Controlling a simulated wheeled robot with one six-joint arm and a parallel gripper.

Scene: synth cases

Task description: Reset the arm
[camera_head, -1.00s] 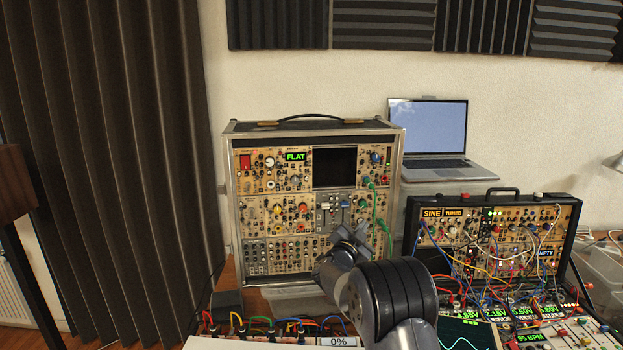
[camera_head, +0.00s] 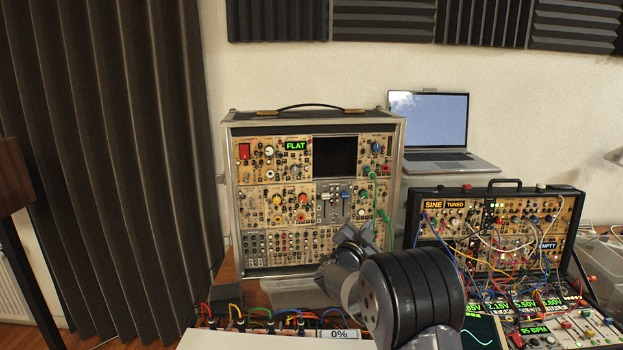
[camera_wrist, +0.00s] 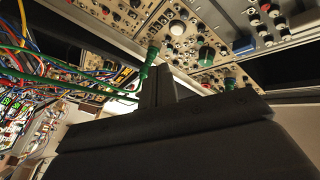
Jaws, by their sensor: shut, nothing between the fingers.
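My arm reaches forward at the lower middle of the head view, with its dark ringed joint large in front. My gripper (camera_head: 362,234) is at its far end, before the lower right part of the tall synth case (camera_head: 262,243). The gripper is shut and empty. In the wrist view my gripper (camera_wrist: 157,84) points at the synth panel (camera_wrist: 182,28), close to green cable plugs (camera_wrist: 148,62). I cannot tell whether the fingers touch the panel or a cable.
A smaller open synth case (camera_head: 418,214) with many patch cables stands at right. An open laptop (camera_head: 428,120) sits behind it. A dark curtain (camera_head: 110,150) hangs at left.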

